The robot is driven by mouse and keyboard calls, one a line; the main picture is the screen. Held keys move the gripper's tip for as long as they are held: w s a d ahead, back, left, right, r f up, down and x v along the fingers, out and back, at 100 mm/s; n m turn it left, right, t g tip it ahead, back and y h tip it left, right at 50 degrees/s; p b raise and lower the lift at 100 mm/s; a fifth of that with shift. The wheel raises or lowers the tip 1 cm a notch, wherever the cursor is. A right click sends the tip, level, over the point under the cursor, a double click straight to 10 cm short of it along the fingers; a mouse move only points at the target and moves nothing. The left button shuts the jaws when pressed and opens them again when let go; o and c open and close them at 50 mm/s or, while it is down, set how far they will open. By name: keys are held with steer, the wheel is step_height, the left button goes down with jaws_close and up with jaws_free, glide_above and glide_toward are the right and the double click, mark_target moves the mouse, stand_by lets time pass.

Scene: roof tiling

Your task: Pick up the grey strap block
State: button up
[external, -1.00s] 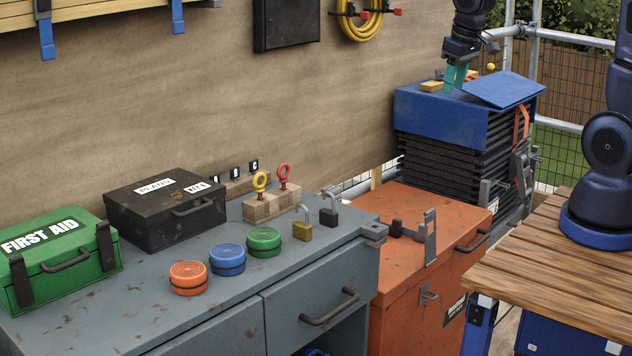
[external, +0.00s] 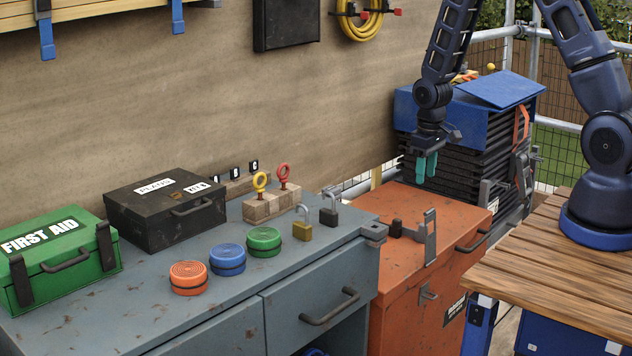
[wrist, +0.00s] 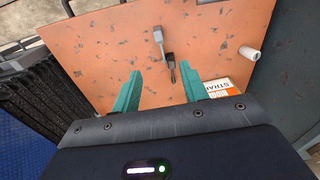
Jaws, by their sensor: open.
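No piece is clearly marked as the grey strap block. On the orange chest lid (external: 400,200), a grey upright piece (external: 430,235) stands near the front edge with a small black piece (external: 395,228) beside it. In the wrist view, a grey piece (wrist: 158,40) and a dark piece (wrist: 171,68) lie in line beyond my fingertips. A label reading "STRA" (wrist: 216,86) is partly hidden by my right finger. My gripper (external: 427,168), with green fingers, is open and empty above the lid's far part; its fingers also show in the wrist view (wrist: 163,82).
A blue-topped black stack (external: 460,125) stands behind the chest, close to my gripper. The grey cabinet (external: 345,250) adjoins the chest, carrying two padlocks (external: 315,222), coloured discs and boxes. A pale cylinder (wrist: 249,53) shows at the right in the wrist view. Much of the lid is bare.

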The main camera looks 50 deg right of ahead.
glide_above(421, 232)
steer(key=d, duration=0.1)
step_height(421, 232, down, 7)
steer(key=shift+r, duration=0.2)
steer(key=shift+s+f, duration=0.15)
steer(key=shift+f, duration=2.5)
steer(key=shift+s+f, duration=0.1)
steer(key=shift+f, duration=2.5)
steer(key=shift+c, duration=0.4)
jaws_close()
